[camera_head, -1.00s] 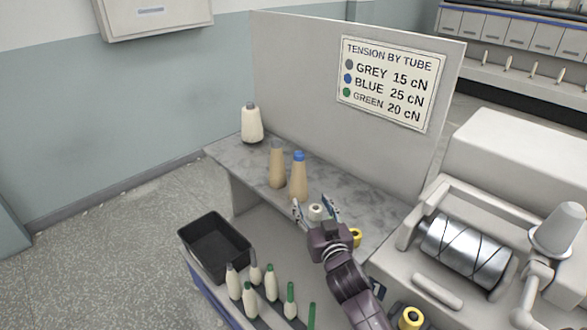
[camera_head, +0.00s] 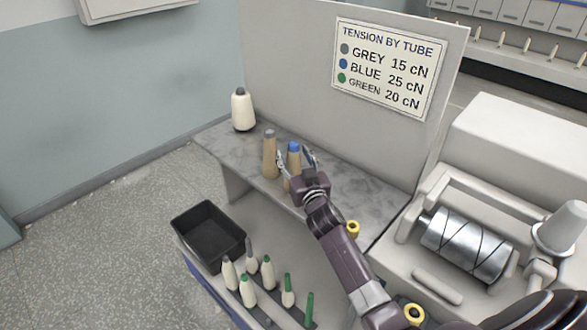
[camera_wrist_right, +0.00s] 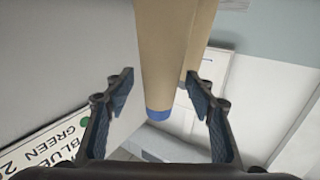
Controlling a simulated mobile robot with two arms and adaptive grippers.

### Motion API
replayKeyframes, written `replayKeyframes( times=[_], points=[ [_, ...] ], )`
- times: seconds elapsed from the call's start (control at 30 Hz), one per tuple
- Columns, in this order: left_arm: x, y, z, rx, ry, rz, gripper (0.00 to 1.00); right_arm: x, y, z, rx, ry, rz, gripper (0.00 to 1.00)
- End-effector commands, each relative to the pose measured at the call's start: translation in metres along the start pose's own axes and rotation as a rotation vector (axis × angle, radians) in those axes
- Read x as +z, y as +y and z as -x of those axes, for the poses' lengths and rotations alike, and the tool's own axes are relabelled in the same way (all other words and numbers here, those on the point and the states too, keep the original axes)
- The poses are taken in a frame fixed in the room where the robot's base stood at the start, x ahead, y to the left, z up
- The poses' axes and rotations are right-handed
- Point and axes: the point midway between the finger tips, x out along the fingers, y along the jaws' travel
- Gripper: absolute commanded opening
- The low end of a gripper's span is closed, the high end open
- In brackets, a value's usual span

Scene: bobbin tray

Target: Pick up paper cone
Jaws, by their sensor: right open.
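A tan paper cone with a blue tip (camera_head: 294,148) stands on the grey shelf (camera_head: 232,160). A second tan paper cone with a grey tip (camera_head: 269,156) stands just left of it. My right gripper (camera_head: 295,157) is open at the blue-tipped cone, one finger on each side, and hides its lower part. In the right wrist view the blue-tipped cone (camera_wrist_right: 165,55) lies between the open fingers, with a gap visible on each side. The other cone (camera_wrist_right: 203,30) shows partly behind it. My left gripper is not in view.
A white yarn package (camera_head: 242,110) stands at the shelf's left end. A panel with a tension sign (camera_head: 383,68) rises behind the shelf. Below are a black bin (camera_head: 208,262) and several bobbins (camera_head: 267,272). A machine with a metal drum (camera_head: 465,245) stands at the right.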

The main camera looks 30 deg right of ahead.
Motion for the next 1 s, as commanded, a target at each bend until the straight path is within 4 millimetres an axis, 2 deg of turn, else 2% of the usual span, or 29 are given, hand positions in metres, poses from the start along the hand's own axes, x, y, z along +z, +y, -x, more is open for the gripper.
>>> replayKeyframes(
  times=[0.1,0.23,0.63,1.0],
  points=[
    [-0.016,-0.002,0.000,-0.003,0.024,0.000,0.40,0.000,0.000,-0.002,0.000,0.000,0.000,0.50],
    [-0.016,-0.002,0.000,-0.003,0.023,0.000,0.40,0.000,0.000,-0.001,0.000,0.000,0.000,0.50],
    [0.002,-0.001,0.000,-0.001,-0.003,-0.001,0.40,0.000,0.000,-0.001,0.000,0.000,-0.001,0.06],
    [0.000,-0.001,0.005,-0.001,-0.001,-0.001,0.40,-0.005,0.000,-0.002,0.000,0.001,-0.001,0.06]
  ],
)
